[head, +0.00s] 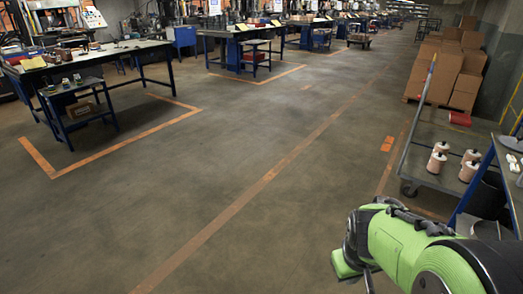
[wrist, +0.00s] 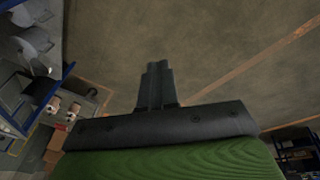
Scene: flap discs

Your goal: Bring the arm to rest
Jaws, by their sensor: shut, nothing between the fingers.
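My arm, with green and black links, shows at the lower right of the head view, bent over the floor next to the cart. My gripper (wrist: 157,72) is in the middle of the wrist view. Its two dark fingers are together and nothing is between them. Bare floor shows beyond the fingertips, and they touch nothing there. In the head view the fingers are mostly hidden or cut off by the bottom edge.
A flat cart (head: 428,181) with several pale cylinders (head: 437,163) stands right, beside a blue-legged table (head: 505,158). Cardboard boxes (head: 440,75) are stacked behind it. Workbenches (head: 90,50) line the left. The middle floor (head: 220,170) is clear.

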